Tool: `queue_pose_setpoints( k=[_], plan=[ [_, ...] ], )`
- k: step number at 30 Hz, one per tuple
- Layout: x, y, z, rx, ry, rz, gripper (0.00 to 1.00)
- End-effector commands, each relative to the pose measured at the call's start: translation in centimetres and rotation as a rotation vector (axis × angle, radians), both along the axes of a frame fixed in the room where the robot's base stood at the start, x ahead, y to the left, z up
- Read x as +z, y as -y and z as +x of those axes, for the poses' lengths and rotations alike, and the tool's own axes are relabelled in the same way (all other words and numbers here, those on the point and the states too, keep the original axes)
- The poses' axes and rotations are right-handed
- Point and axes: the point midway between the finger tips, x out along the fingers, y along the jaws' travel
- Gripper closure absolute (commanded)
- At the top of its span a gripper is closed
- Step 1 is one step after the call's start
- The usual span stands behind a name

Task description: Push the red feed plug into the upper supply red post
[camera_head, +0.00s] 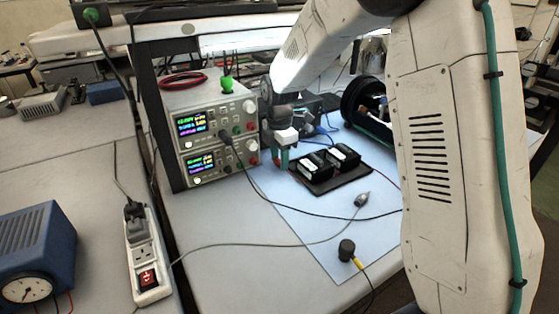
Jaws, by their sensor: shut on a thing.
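The upper supply (213,122) is stacked on a second supply, its lit display facing me. Its red post (250,126) is at the right end of its front, beside a green one. The plug is too small and hidden to make out; only a trace of red shows by the fingertips.
Two black batteries (328,164) sit on the dark tray (345,183). An open black cylinder (368,108) lies behind. Cables cross the blue mat (300,208). My arm covers the right side.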

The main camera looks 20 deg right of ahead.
Motion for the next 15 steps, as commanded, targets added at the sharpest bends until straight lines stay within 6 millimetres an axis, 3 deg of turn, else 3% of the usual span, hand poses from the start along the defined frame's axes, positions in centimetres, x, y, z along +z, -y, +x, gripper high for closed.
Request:
queue_pose_setpoints(
  k=[7, 15],
  plan=[
    [3.1, 0.0, 0.1, 0.0, 0.004, 0.0, 0.84],
    [3.7, 0.8, -6.3, -0.001, 0.002, 0.0, 0.84]
  ],
)
